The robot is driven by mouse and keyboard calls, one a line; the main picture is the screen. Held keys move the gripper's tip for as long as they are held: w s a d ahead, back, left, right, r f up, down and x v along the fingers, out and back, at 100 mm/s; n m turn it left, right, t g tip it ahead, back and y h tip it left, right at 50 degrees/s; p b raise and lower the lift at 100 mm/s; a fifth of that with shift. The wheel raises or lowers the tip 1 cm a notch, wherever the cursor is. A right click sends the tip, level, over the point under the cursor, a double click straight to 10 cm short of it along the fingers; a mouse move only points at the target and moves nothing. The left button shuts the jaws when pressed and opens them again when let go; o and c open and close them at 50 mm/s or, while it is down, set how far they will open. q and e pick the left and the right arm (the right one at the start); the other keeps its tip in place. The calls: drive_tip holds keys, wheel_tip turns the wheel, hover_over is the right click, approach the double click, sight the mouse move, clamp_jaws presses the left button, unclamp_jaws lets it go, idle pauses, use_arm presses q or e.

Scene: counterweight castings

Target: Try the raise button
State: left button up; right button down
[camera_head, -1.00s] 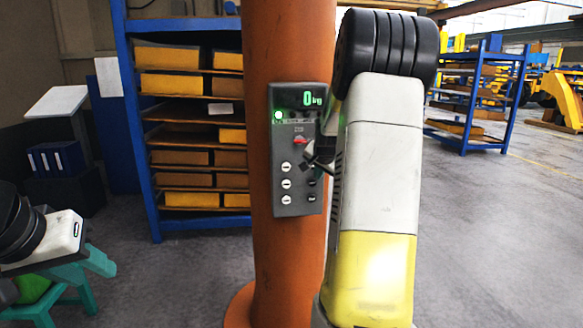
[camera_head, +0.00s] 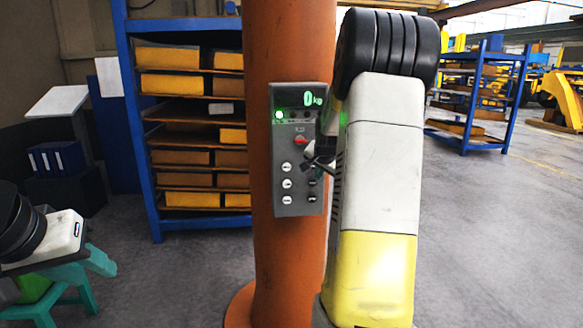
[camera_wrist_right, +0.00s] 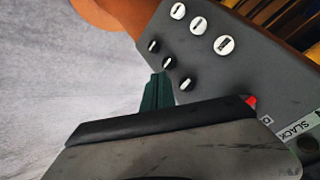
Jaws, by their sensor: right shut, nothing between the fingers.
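A grey control box (camera_head: 283,150) is fixed to an orange column. Its display (camera_head: 313,99) reads 0 kg, and a green lamp (camera_head: 279,114) is lit. It has a red knob (camera_head: 300,141), a column of white buttons (camera_head: 287,184) and a column of black buttons (camera_wrist_right: 187,84). My right gripper (camera_wrist_right: 159,78) is shut and empty, its teal fingertips close to the middle black button (camera_wrist_right: 168,62); I cannot tell whether they touch. Button labels are not readable. My left gripper (camera_head: 98,261) is at the far left, away from the box, its jaw opening unclear.
The orange column (camera_head: 275,265) stands in front of a blue shelf rack (camera_head: 137,135) holding yellow and brown bins. A teal stool (camera_head: 80,292) stands at lower left. The floor at right is open, with another blue rack (camera_head: 466,145) farther back.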

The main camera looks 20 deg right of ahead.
sight(288, 167)
drive_tip(key=shift+a, duration=0.1)
drive_tip(key=s+a, duration=0.1)
drive_tip(key=a, duration=0.9)
drive_tip(key=shift+s, duration=0.25)
drive_tip(key=shift+w, duration=0.1)
drive_tip(key=shift+w+d, duration=0.35)
drive_tip(key=shift+w, duration=1.05)
drive_tip(key=shift+w+d, duration=0.35)
drive_tip(key=shift+w, duration=1.1)
drive_tip(key=shift+w+d, duration=0.35)
drive_tip(key=shift+w, duration=1.05)
drive_tip(key=shift+w, duration=0.15)
drive_tip(key=shift+w+d, duration=0.1)
drive_tip(key=shift+w, duration=0.1)
drive_tip(key=shift+w+d, duration=0.1)
drive_tip(key=shift+w, duration=0.35)
idle(1.5)
